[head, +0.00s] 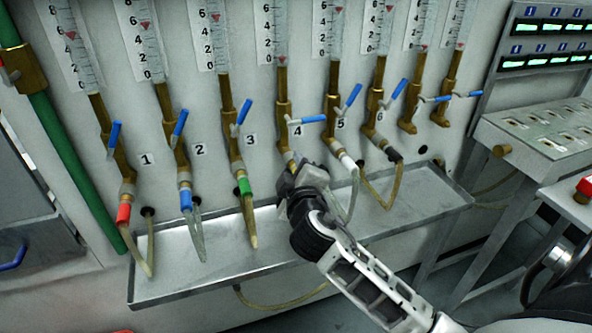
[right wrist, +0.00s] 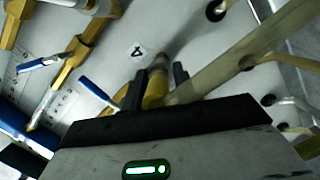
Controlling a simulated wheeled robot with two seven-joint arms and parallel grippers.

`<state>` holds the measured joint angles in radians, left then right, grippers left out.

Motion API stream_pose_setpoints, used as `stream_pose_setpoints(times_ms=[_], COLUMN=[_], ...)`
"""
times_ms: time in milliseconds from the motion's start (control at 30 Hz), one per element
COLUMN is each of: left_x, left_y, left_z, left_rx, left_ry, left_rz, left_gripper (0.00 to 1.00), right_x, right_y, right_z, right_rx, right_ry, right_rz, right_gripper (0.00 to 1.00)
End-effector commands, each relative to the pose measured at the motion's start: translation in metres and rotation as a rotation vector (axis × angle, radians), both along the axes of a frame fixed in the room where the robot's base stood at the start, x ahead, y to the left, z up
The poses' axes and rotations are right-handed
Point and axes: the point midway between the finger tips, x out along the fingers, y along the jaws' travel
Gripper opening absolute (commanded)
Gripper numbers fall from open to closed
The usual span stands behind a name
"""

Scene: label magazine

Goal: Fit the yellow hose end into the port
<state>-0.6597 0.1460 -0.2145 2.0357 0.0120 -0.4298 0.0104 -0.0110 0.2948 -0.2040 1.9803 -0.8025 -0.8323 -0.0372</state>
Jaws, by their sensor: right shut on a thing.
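My right gripper (head: 298,178) is at the number 4 station, just below the brass fitting (head: 284,135) there. In the right wrist view its two dark fingers (right wrist: 155,92) are shut on the yellow hose end (right wrist: 154,94). The pale port (right wrist: 159,63) lies directly beyond the yellow end, roughly in line with it. The two look touching or nearly so; I cannot tell whether the end is seated. A tan hose (right wrist: 235,58) runs from beside the gripper to the upper right. In the head view the gripper hides most of the yellow end. My left gripper is not in view.
Neighbouring hoses with red (head: 124,213), blue (head: 186,200), green (head: 244,186) and white (head: 347,160) ends hang close on both sides. Blue valve levers (head: 308,119) stick out above. A metal tray (head: 190,291) runs below the hoses. A sloped panel (head: 530,125) stands at right.

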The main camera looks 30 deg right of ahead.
Motion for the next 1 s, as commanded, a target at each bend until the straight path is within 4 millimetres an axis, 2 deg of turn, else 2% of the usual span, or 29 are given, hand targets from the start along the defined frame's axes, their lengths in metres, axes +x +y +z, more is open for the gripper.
stream_pose_setpoints(times_ms=[67,100,167,567,767,1000], left_x=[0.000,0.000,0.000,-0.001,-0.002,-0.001], left_y=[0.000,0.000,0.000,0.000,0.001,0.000], left_z=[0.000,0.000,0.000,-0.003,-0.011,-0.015], left_rx=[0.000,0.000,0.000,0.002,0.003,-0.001], left_ry=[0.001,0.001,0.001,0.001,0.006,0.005], left_rz=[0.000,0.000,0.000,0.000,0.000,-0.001], left_gripper=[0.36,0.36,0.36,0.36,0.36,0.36], right_x=[0.002,0.002,0.002,-0.002,-0.036,-0.090], right_y=[-0.001,-0.001,-0.001,0.002,0.017,0.040], right_z=[0.001,0.001,0.001,-0.001,0.001,0.007], right_rx=[0.000,0.000,0.000,0.001,0.005,0.006], right_ry=[-0.003,-0.003,-0.003,0.000,0.000,0.001], right_rz=[-0.001,-0.001,-0.001,0.000,0.002,0.001], right_gripper=[0.00,0.37,0.54,0.54,0.54,0.54])
